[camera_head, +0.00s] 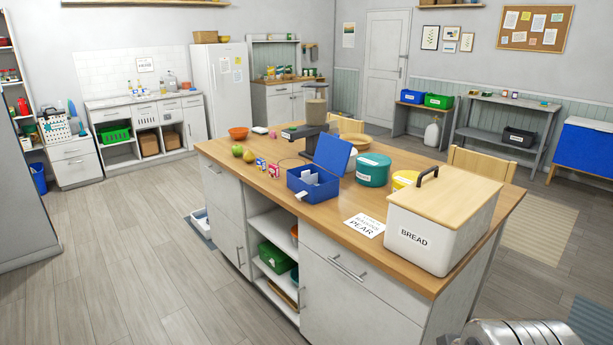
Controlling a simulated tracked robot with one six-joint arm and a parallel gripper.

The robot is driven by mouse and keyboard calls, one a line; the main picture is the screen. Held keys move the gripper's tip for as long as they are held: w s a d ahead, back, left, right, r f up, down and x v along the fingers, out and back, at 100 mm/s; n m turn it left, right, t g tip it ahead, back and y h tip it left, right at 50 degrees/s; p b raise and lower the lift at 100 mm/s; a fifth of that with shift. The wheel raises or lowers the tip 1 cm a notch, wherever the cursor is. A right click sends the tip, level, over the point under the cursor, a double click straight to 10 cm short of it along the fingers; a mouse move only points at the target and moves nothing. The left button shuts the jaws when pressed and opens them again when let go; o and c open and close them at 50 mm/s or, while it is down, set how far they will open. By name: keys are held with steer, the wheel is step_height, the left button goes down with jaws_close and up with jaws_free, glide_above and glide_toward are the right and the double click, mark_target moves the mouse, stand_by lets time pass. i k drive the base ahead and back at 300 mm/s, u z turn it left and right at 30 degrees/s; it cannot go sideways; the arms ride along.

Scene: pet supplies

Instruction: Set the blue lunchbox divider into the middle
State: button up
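A blue lunchbox (323,191) stands on the wooden top of the kitchen island, with its lid (333,154) raised at the back. A small white piece (310,178) shows inside the box. Another small white patch (302,195) shows at its front left. I cannot tell whether either is a divider, and I make out no separate blue divider. Much of the box's inside is hidden by its walls. My gripper is not in view.
On the island (315,223), a large bread box (424,237), a paper card (364,226), teal tub (373,170), yellow tub (404,179), kitchen scale (306,131), small cartons (274,171) and fruit (249,156) surround the lunchbox.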

mark_target(305, 176)
steer(key=u, duration=0.45)
steer(key=i, duration=0.55)
steer(key=u, duration=1)
steer(key=i, duration=2.05)
steer(key=z, duration=0.9)
steer(key=i, duration=0.6)
steer(key=z, duration=0.3)
